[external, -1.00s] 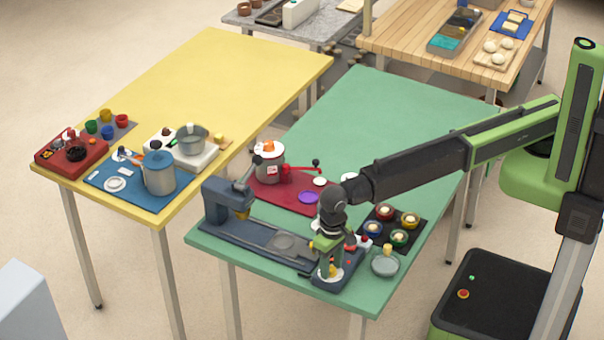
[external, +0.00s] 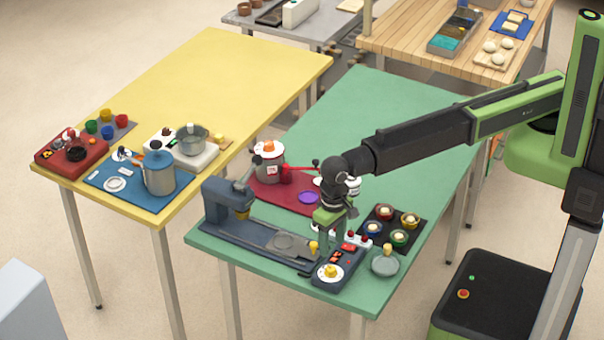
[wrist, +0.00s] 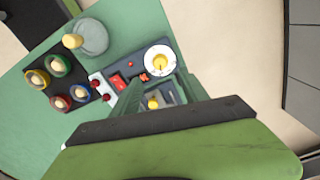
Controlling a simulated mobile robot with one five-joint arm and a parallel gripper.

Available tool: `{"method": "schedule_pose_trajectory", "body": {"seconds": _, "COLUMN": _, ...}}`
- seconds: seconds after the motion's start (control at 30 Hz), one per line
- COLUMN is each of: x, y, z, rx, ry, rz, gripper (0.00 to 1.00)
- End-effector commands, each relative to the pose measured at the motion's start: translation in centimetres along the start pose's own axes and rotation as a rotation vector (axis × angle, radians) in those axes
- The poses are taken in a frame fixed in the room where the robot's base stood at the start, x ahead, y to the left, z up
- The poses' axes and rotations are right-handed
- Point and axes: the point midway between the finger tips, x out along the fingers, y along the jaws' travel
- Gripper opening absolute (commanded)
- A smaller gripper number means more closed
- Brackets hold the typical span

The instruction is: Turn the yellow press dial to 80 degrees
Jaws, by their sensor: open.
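The yellow press dial (external: 330,271) is a yellow knob on a round white face, on the dark control box at the front end of the press (external: 262,238). In the wrist view the dial (wrist: 159,61) shows uncovered at upper centre. Its exact angle is too small to read. My gripper (external: 331,246) points down above and behind the dial, apart from it. Its jaws are open and empty. In the wrist view the green fingers (wrist: 160,95) show below the dial, with a smaller yellow knob (wrist: 153,103) between them.
Red buttons sit on the box behind the dial. A glass lidded dish (external: 385,262) stands close to its right. A black tray (external: 404,216) with several coloured cups lies behind that. A red mat (external: 270,194) with a pot is further back. The far green table is clear.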

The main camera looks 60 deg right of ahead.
Motion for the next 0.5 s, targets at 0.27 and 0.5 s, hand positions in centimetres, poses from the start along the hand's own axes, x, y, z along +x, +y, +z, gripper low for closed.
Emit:
{"method": "schedule_pose_trajectory", "body": {"seconds": 0.27, "x": -7.1, "y": 0.0, "z": 0.0, "rx": 0.0, "ry": 0.0, "rz": 0.0, "gripper": 0.52}}
{"method": "schedule_pose_trajectory", "body": {"seconds": 0.5, "x": -8.3, "y": 0.0, "z": 0.0, "rx": 0.0, "ry": 0.0, "rz": 0.0, "gripper": 0.52}}
